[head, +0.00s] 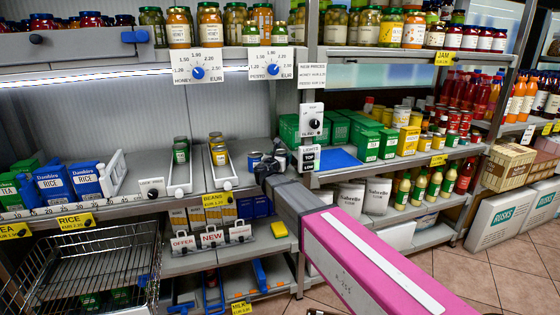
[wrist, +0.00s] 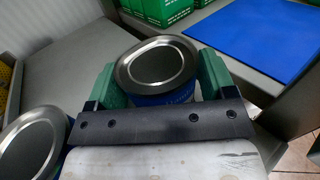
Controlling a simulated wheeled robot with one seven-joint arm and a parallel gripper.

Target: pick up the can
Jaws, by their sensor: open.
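A can with a silver lid and blue body (wrist: 156,62) stands upright between the green fingers of my gripper (wrist: 160,82) in the wrist view. The fingers are open, one on each side of it; I cannot tell whether either touches it. A second can (wrist: 32,145) of the same kind stands to the left, outside the fingers. In the head view my gripper (head: 270,166) is at the shelf among small blue cans (head: 254,160), partly hiding them.
A blue mat (wrist: 254,38) lies right of the can, with green boxes (wrist: 158,8) behind. In the head view, sloped trays with green cans (head: 180,152) and yellow cans (head: 219,153) stand to the left. A dial post (head: 311,120) rises close to the right of my gripper.

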